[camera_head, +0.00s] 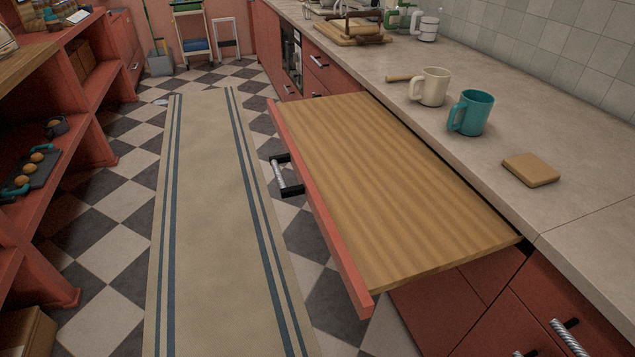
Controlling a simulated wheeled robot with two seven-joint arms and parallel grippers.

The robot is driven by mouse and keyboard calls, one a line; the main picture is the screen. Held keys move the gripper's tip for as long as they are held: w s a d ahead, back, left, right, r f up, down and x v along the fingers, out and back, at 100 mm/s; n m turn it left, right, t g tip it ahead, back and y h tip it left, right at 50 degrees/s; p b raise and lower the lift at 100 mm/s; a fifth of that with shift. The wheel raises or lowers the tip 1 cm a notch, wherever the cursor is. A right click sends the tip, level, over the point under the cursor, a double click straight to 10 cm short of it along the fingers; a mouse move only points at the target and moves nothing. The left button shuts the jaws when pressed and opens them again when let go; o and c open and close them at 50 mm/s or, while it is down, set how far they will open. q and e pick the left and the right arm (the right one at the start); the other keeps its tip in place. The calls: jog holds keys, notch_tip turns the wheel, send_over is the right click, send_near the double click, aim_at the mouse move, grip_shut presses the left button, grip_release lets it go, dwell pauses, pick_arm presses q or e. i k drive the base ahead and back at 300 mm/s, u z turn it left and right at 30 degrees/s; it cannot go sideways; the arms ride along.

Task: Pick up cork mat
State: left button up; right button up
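A small square tan mat (531,169), which looks like the cork mat, lies flat on the light countertop at the right. Nothing stands on it. It is to the right of a teal mug (470,113) and apart from it. Neither of my grippers shows in the head view.
A wooden pull-out board (395,185) with a red front juts out below the counter. A cream mug (430,87) stands beyond the teal mug on the countertop (540,120). Red shelves (75,130) stand at the left. A striped runner (205,220) covers the checkered floor between.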

aim_at(528, 168)
jog(key=z, duration=1.4)
